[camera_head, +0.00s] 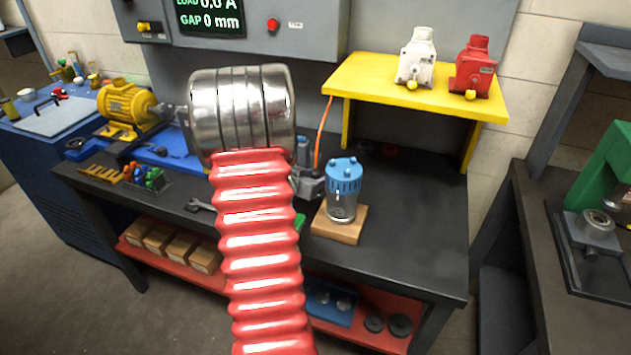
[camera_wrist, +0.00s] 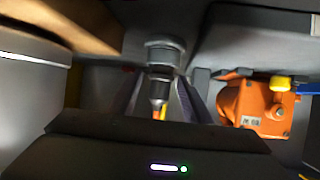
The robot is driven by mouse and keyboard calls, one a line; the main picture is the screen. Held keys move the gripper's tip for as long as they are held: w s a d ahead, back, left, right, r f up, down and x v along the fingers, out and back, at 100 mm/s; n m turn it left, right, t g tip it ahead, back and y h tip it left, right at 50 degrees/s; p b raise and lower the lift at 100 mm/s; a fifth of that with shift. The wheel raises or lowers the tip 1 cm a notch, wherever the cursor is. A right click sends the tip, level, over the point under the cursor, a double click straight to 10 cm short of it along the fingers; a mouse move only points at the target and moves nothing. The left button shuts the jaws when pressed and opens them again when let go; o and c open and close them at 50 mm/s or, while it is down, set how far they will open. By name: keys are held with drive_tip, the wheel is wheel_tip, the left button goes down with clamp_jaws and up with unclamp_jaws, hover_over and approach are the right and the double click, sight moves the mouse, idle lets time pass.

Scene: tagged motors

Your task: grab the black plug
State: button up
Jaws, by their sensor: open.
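In the wrist view, a dark grey, ringed cylindrical piece (camera_wrist: 163,56), which looks like the black plug, lies ahead between my gripper's fingers (camera_wrist: 160,95). A narrower grey part and a bit of orange-yellow cable (camera_wrist: 159,113) show below it. The picture is blurred, and I cannot tell whether the fingers touch it. In the head view my gripper (camera_head: 308,186) is low over the black bench, left of a blue-lidded jar and partly hidden by my red arm. An orange cable (camera_head: 320,135) runs down to it from the yellow shelf. The plug is not clearly visible there.
The blue-lidded jar (camera_head: 343,205) stands on a wooden block (camera_head: 340,228) close to my gripper. The yellow shelf (camera_head: 375,85) holds a white motor (camera_head: 416,62) and a red motor (camera_head: 474,70). An orange motor (camera_wrist: 258,106) is right of the fingers. The bench's right side is clear.

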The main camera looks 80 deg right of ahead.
drive_tip(key=shift+c, duration=0.3)
drive_tip(key=c, duration=1)
drive_tip(key=shift+r, duration=0.1)
wheel_tip(320, 180, up, 10)
drive_tip(key=shift+f, duration=0.1)
idle(0.4)
